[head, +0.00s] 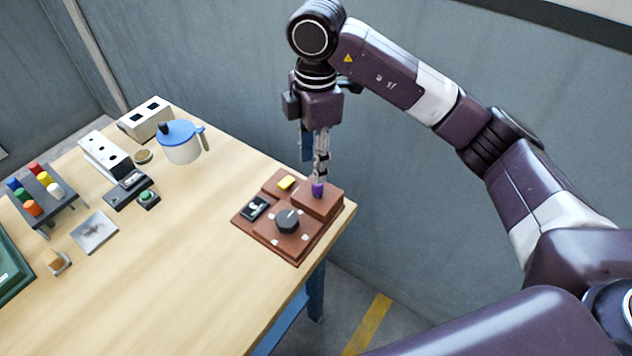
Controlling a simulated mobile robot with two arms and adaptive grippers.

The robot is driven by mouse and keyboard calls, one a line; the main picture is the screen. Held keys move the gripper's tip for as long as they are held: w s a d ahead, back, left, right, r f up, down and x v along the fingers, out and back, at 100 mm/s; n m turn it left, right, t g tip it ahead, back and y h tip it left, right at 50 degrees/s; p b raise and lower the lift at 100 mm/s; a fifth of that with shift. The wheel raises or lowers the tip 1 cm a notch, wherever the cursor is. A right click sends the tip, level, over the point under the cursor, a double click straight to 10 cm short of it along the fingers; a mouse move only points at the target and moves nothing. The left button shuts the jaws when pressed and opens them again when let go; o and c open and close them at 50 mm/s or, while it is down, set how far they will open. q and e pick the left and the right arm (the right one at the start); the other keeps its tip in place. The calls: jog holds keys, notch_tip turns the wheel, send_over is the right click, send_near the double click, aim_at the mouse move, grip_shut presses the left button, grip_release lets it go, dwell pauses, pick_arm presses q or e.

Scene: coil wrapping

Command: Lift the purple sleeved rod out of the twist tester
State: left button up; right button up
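The purple sleeved rod (318,189) shows as a small purple piece at the raised back right block of the twist tester (268,239). The tester is a reddish-brown box with a black knob, a yellow piece and a small black panel, at the table's right corner. My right gripper (320,179) points straight down with its fingertips at the top of the purple piece. The fingers look close together, but I cannot tell whether they grip it. The rod's lower part is hidden in the block. My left gripper is not in view.
A blue-lidded jug (182,146), a white box (146,119) and a rack of coloured spools (40,192) stand to the left. A grey plate (94,232) lies flat nearby. The table (190,280) is bare in front of the tester. A grey wall rises behind.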

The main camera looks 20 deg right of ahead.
aim_at(318, 195)
jog(key=shift+w+d, duration=0.1)
jog(key=shift+d, duration=0.35)
notch_tip(318, 195, down, 2)
jog(key=f+p, duration=0.1)
jog(key=f, duration=0.1)
jog(key=f+p, duration=0.1)
jog(key=f, duration=0.2)
jog(key=shift+s, duration=0.2)
jog(key=shift+f, duration=0.25)
jog(key=shift+c, duration=0.4)
grip_shut()
